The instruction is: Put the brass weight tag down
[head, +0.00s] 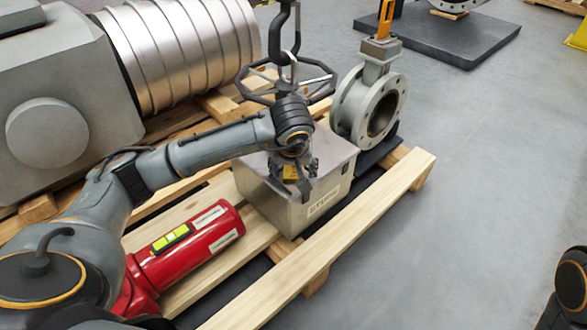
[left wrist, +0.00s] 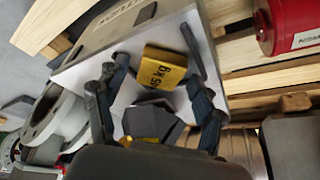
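The brass weight tag (left wrist: 165,67), a small yellow block marked "15 kg", shows between my left gripper's fingers in the left wrist view. In the head view the tag (head: 290,173) is a small yellow patch under the gripper, over the top of a grey metal box (head: 258,177). My left gripper (head: 292,168) points down at the box top. In the left wrist view its fingers (left wrist: 156,72) stand apart, with a visible gap between the left finger and the tag. I cannot tell whether the tag rests fully on the lid. My right gripper is not in view.
The box stands on a wooden pallet (head: 375,225). A red cylinder (head: 195,240) lies left of it. A grey flanged valve (head: 368,105) stands behind right. A hook (head: 283,35) and handwheel (head: 318,75) are just behind my gripper. Open floor lies to the right.

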